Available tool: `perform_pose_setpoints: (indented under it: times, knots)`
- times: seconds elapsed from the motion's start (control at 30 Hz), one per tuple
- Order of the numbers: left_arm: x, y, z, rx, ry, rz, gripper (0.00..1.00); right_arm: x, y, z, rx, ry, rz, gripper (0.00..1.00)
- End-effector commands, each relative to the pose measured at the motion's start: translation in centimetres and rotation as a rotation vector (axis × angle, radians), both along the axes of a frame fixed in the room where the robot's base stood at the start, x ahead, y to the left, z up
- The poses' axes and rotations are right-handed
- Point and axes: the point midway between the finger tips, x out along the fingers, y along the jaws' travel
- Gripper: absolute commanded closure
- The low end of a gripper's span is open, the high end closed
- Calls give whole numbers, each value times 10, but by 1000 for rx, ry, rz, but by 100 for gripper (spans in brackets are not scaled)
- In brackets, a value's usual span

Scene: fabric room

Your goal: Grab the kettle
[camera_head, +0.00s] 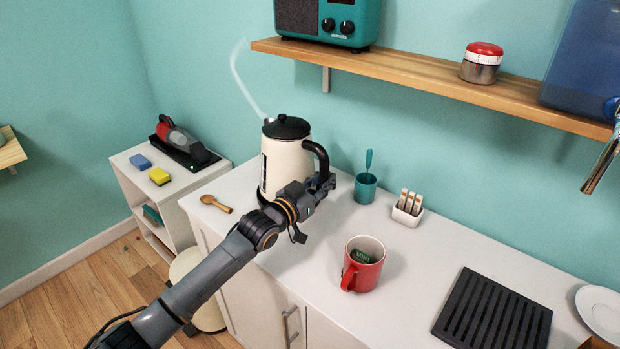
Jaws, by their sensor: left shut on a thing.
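The kettle (284,159) is cream with a black lid and a black handle on its right side. It stands upright on the white counter, and pale steam rises by its top. My left arm comes in from the lower left, and its gripper (322,184) is at the lower part of the kettle's handle, shut on it. The fingertips are partly hidden by the wrist and the handle. My right gripper is not in view.
A red mug (363,270) stands in front, right of the gripper. A teal cup (365,188), a small white holder (407,212) and a black drip tray (492,312) are further right. A wooden spoon (215,203) lies left. A wooden shelf (420,78) hangs above.

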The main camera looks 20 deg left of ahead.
Motion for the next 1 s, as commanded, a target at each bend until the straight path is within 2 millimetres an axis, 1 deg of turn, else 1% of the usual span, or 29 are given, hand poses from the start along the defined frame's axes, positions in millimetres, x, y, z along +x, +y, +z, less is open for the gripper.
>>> perform_pose_setpoints:
  times: [0.03,0.17,0.37,0.63,1.0]
  knots:
    - [1,0,6,3,-14,0,100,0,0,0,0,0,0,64]
    - [1,0,8,3,-14,0,100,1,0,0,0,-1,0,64]
    - [1,0,16,3,-16,0,100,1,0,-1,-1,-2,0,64]
    - [0,1,39,2,-17,0,100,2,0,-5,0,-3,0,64]
    - [-29,-7,73,1,-16,-2,100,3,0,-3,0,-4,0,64]
